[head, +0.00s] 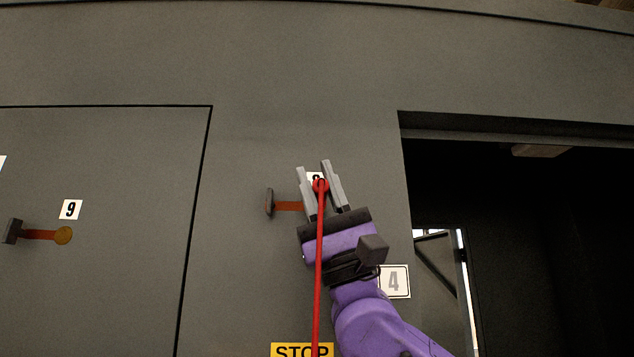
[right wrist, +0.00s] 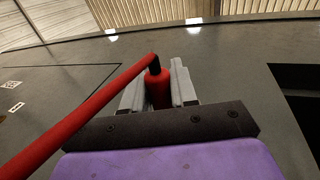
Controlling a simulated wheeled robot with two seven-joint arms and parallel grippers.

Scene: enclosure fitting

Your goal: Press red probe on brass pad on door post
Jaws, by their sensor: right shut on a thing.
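My right gripper (head: 323,183) is shut on the red probe (head: 320,185), whose red lead hangs down past the bottom of the head view. In the right wrist view the probe (right wrist: 157,88) sits between the two grey fingers (right wrist: 160,90). The gripper is in front of the door post (head: 243,160), over a small white label that it mostly hides. My left gripper is not in view.
A dark opening (head: 540,220) lies at the right. A yellow STOP sign (head: 302,350) is below.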

